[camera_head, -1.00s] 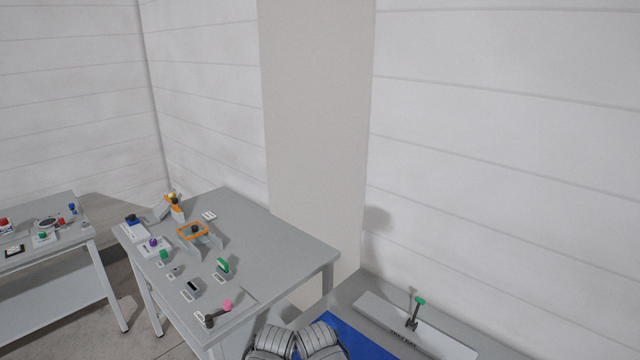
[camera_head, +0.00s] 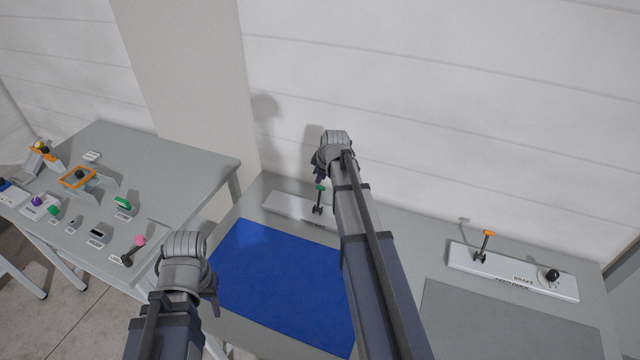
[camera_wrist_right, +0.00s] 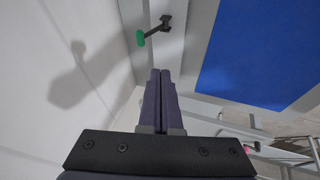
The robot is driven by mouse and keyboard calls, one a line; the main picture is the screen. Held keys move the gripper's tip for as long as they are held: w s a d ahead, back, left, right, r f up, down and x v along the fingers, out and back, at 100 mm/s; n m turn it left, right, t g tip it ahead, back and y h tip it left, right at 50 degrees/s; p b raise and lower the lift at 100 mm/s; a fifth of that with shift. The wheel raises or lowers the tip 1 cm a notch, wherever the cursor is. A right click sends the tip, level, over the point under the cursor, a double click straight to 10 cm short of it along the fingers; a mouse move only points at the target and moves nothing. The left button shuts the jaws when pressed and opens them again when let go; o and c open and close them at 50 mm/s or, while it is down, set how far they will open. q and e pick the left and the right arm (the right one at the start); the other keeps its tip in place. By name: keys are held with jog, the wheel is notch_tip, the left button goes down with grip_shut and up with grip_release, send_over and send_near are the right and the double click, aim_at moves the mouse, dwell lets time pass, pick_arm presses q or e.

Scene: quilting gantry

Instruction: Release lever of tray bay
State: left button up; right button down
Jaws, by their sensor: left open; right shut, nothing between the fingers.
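The tray bay lever (camera_head: 319,191) has a green grip on a dark stem and stands on a pale plate (camera_head: 284,206) at the back of the bench, near the wall. In the right wrist view the green lever (camera_wrist_right: 141,38) is beyond my fingertips, slightly left. My right gripper (camera_head: 321,172) is shut and empty, close to the lever in the head view but apart from it in the wrist view; its closed fingers (camera_wrist_right: 160,72) point toward the lever's plate. My left gripper (camera_head: 212,298) is open and empty, low over the blue mat's left edge, partly hidden by its wrist.
A blue mat (camera_head: 270,285) lies on the bench in front of the plate. To the right, another plate (camera_head: 520,284) carries an orange-topped lever (camera_head: 485,243) and a black knob (camera_head: 551,275). A side table (camera_head: 190,165) with several small devices stands at left. The wall is close behind.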

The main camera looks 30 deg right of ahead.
jog(key=b, duration=0.9)
send_near(322, 187)
jog(key=a+f, duration=0.4)
jog(key=w+d+f+b, duration=0.2)
jog(key=shift+w+d+f, duration=0.15)
jog(key=shift+w+d, duration=0.2)
jog(key=shift+w, duration=0.05)
jog(key=shift+w+d+f+b, duration=0.25)
jog(key=shift+w+d+b, duration=0.1)
jog(key=shift+w+d, duration=0.55)
jog(key=shift+s, duration=0.1)
jog(key=shift+s+a, duration=0.1)
